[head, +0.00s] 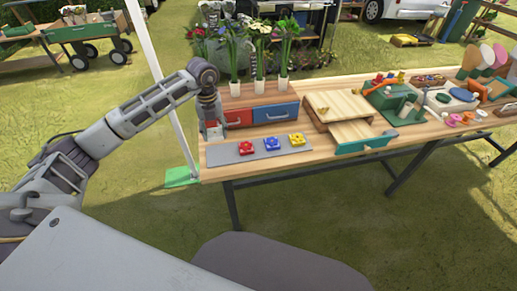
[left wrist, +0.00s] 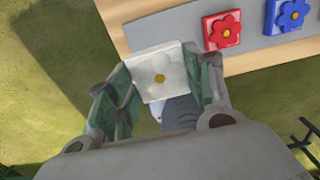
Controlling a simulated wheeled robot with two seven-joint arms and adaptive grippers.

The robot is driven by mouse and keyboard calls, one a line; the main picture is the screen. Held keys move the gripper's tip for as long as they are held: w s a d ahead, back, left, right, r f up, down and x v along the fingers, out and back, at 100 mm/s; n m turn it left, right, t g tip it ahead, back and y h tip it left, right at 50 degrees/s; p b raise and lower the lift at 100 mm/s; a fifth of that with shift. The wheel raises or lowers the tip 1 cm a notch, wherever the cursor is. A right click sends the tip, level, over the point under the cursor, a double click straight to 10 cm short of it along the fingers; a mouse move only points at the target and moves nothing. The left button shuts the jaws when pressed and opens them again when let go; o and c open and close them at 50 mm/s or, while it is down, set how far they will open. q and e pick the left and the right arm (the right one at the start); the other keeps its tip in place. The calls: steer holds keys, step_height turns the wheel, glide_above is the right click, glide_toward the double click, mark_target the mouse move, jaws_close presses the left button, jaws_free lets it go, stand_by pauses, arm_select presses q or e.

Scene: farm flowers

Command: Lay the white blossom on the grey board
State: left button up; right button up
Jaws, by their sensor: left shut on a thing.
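The white blossom (left wrist: 155,70), a white square piece with a yellow centre, is between the fingers of my left gripper (left wrist: 160,92) in the left wrist view. The gripper is shut on it. In the head view my left gripper (head: 212,131) is at the left end of the table, just behind the left end of the grey board (head: 221,155). The grey board (left wrist: 180,30) also shows in the left wrist view, beyond the blossom. I cannot tell the blossom's height above the table. My right gripper is not in view.
A red blossom (head: 246,148), a blue blossom (head: 271,144) and a yellow blossom (head: 296,140) lie in a row on the board. The board's left end is bare. A white pole (head: 165,90) rises at left.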

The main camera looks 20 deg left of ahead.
arm_select(q)
glide_above(219, 154)
steer(key=shift+d+f, duration=0.15)
steer(key=shift+f, duration=3)
steer(key=shift+f, duration=1.9)
steer(key=o, duration=1)
steer(key=shift+f, duration=0.1)
steer(key=shift+r, duration=6.15)
